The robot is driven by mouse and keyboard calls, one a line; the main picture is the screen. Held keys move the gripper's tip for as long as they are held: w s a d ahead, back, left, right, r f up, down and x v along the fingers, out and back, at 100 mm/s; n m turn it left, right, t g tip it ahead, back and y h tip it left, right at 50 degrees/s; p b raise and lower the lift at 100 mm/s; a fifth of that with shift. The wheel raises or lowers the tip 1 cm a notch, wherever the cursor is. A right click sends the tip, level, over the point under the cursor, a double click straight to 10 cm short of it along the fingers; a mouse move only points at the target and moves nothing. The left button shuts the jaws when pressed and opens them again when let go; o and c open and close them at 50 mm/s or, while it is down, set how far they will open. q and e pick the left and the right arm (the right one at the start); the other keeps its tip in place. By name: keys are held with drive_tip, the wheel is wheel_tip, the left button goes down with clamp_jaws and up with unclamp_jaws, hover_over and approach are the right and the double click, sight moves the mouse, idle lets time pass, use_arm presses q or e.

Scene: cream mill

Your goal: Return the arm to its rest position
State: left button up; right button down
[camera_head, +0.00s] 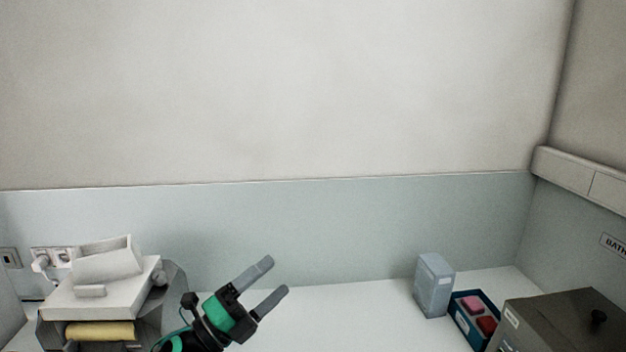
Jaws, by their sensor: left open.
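My left gripper (268,280) is at the lower middle of the head view, over the white worktop. Its two grey fingers are spread apart, with nothing between them, and point up and to the right. A green and black wrist part shows behind the fingers, and the rest of the arm is cut off by the bottom edge. My right gripper is not in the view.
A white and grey machine (105,290) with a yellow roller stands left of my gripper. At right are a grey-blue container (434,285), a blue tray (462,322) with pink and red items, and a dark grey box (565,320) with a black knob. The worktop (345,310) between is clear.

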use_arm(q)
drive_tip(key=s+a+f+n+t+y, duration=0.1)
drive_tip(key=s+a+f+n+y, duration=0.2)
drive_tip(key=a+f+n+y, duration=0.5)
drive_tip(key=s+a+f+n+t+y, duration=0.1)
drive_tip(key=s+a+f+n+y, duration=0.15)
drive_tip(key=f+n+y, duration=1)
drive_tip(key=s+a+f+n+g+h, duration=0.15)
drive_tip(key=s+f+n+g, duration=0.45)
drive_tip(key=s, duration=0.6)
drive_tip(key=s+a+f+n+g+h, duration=0.1)
drive_tip(key=s+a+f+n+g, duration=0.4)
drive_tip(key=s, duration=0.8)
wheel_tip(320, 180, down, 34)
drive_tip(key=d+f+m+g, duration=0.1)
drive_tip(key=d+m+g, duration=0.1)
drive_tip(key=g, duration=0.1)
drive_tip(key=s+a+f+b, duration=0.1)
drive_tip(key=s+a+f, duration=0.2)
drive_tip(key=s+f, duration=1.6)
drive_tip(key=shift+g, duration=0.4)
drive_tip(key=shift+a, duration=0.1)
